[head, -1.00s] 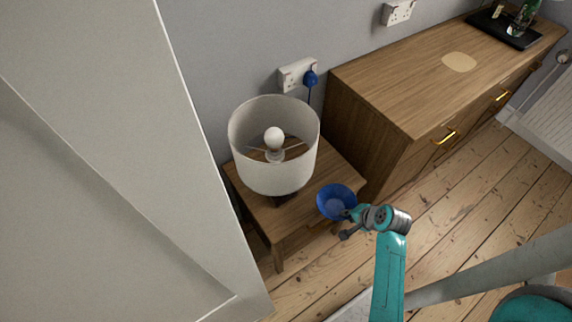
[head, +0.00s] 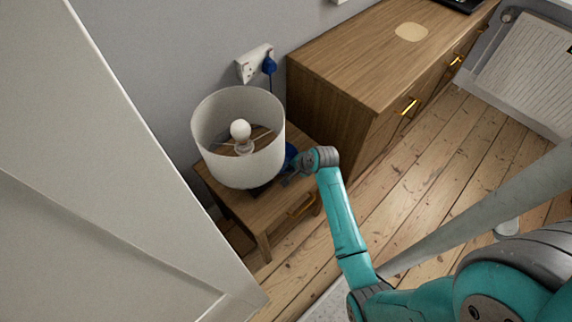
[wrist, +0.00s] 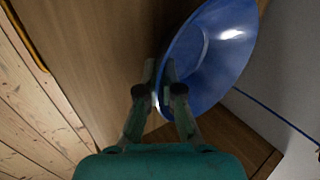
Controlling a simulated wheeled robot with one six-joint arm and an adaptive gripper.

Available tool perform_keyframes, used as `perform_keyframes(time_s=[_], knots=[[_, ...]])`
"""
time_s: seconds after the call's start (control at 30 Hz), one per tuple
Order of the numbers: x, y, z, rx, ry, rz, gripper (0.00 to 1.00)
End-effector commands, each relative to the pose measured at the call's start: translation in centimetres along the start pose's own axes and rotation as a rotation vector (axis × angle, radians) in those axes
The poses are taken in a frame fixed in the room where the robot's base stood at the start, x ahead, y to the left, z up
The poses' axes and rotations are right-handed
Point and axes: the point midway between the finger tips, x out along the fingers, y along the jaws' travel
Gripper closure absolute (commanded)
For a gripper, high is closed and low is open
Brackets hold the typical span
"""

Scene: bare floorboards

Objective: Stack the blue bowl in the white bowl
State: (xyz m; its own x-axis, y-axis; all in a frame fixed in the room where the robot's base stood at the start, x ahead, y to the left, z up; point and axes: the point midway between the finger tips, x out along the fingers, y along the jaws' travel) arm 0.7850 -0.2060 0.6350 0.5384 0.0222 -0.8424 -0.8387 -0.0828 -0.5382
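The blue bowl (head: 291,155) is mostly hidden behind the white lampshade and my gripper in the head view. In the wrist view the blue bowl (wrist: 215,50) fills the upper middle, tilted, with its rim at my fingers. My gripper (wrist: 162,85) is shut on the bowl's rim, one finger on each side of the wall. In the head view my gripper (head: 288,180) is beside the lamp, over the right part of the small bedside table. No white bowl shows in these frames.
A lamp with a white shade (head: 238,165) stands on the small wooden table (head: 265,215). A white door (head: 90,200) fills the left. Open floorboards (head: 440,160) lie right of the table.

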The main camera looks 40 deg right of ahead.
Motion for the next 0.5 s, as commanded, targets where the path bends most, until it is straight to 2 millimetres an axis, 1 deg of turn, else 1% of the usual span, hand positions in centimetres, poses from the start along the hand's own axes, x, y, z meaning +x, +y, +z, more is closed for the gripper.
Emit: perform_keyframes(time_s=[0.03,0.17,0.2,0.3,0.5], knots=[[0.4,-1.1,-0.1,-0.004,0.001,-0.004,1.0],[1.6,-2.8,-0.1,-0.003,-0.001,-0.003,1.0],[2.0,-2.3,-0.1,0.0,-0.002,0.0,1.0],[2.7,-1.7,-0.1,0.0,-0.001,0.0,1.0],[2.8,-1.7,-0.1,-0.001,0.0,-0.002,1.0]])
